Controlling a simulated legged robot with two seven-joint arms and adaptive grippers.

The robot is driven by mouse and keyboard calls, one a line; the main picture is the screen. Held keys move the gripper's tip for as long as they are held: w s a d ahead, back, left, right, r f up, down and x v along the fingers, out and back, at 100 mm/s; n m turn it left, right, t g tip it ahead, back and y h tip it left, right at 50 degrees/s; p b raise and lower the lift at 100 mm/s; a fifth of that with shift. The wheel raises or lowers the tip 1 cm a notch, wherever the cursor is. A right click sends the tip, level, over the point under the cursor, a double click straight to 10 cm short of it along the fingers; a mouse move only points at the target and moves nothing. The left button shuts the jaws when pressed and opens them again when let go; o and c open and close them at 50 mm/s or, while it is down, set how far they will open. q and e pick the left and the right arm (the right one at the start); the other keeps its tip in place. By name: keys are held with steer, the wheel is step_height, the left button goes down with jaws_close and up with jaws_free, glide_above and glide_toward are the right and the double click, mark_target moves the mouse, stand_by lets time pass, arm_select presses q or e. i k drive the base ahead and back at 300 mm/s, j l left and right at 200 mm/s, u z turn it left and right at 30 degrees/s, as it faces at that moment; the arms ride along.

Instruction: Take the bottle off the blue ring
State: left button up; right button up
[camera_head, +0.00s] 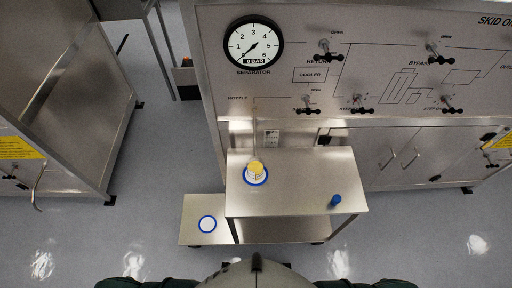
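A small bottle (256,168) with a yellow top and a pale body stands on the upper steel table, at its left side. It stands within a blue ring (249,183) marked on the tabletop, which shows around its base. A second blue ring (207,231) with a white middle lies empty on the lower steel shelf to the left. Neither of my grippers is in view. Only dark green parts of my body show at the bottom edge, apart from the table.
The upper steel table (290,185) also bears a small blue object (336,200) at its right. A thin nozzle pipe (254,128) comes down just behind the bottle. A panel with a pressure gauge (253,44) and several valves stands behind. The lower shelf (190,210) is otherwise clear.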

mark_target(255, 165)
steer(key=k+j+z, duration=0.2)
steer(key=z, duration=0.3)
steer(key=k+z, duration=0.35)
steer(key=z, duration=0.15)
